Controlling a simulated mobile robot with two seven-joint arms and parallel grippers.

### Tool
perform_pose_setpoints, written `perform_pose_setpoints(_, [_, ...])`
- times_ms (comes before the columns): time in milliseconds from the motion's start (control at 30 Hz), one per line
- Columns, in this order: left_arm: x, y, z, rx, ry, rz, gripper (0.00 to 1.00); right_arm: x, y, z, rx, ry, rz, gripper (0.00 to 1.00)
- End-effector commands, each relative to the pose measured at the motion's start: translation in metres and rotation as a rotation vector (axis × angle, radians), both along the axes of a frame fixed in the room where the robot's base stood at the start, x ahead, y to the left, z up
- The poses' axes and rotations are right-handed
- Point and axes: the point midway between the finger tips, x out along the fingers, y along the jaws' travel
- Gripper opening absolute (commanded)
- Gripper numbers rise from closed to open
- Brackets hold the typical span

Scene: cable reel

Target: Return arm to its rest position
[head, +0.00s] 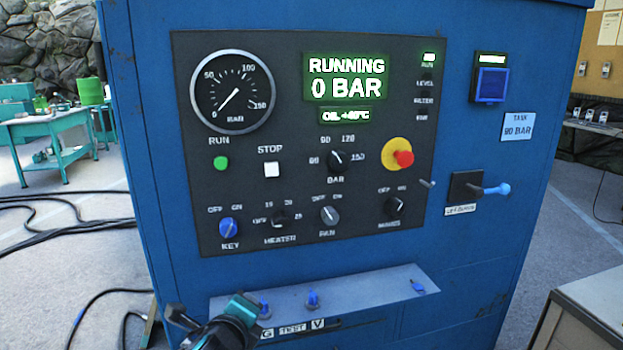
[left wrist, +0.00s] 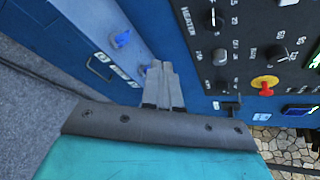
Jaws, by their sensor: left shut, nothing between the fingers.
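My left gripper (left wrist: 163,68) shows in the left wrist view with its grey fingers together and nothing between them. In the head view my left gripper (head: 242,308) is at the bottom, in front of the left end of the blue ledge (head: 385,287) below the control panel. Its fingertips are hard to make out there. In the wrist view the fingers overlap a blue valve lever near the ledge; I cannot tell whether they touch. My right gripper is not in view.
The blue cabinet (head: 150,150) fills the middle. A blue-handled lever (head: 490,190) sticks out at right, near the red emergency button (head: 403,159). Black cables (head: 50,200) lie on the floor at left, and a pale bench corner (head: 590,310) stands at lower right.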

Motion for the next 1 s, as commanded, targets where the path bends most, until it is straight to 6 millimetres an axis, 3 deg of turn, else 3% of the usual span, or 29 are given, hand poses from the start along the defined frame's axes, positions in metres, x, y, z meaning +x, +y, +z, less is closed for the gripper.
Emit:
perform_pose_setpoints(33, [-0.018, -0.003, -0.027, -0.148, 0.052, 0.023, 0.00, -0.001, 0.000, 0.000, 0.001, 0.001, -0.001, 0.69])
perform_pose_setpoints(200, [-0.077, -0.005, -0.093, -0.666, 0.197, 0.172, 0.00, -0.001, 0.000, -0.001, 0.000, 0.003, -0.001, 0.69])
perform_pose_setpoints(433, [-0.167, 0.012, -0.158, -1.306, 0.336, 0.501, 0.00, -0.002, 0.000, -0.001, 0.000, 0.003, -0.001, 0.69])
perform_pose_setpoints(600, [-0.221, 0.032, -0.183, -1.633, 0.361, 0.729, 0.00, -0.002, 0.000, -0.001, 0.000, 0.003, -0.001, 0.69])
perform_pose_setpoints(700, [-0.239, 0.039, -0.188, -1.742, 0.355, 0.808, 0.00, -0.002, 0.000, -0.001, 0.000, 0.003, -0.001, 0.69])
perform_pose_setpoints(1000, [-0.249, 0.044, -0.191, -1.805, 0.350, 0.855, 0.00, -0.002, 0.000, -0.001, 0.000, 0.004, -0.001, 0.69])
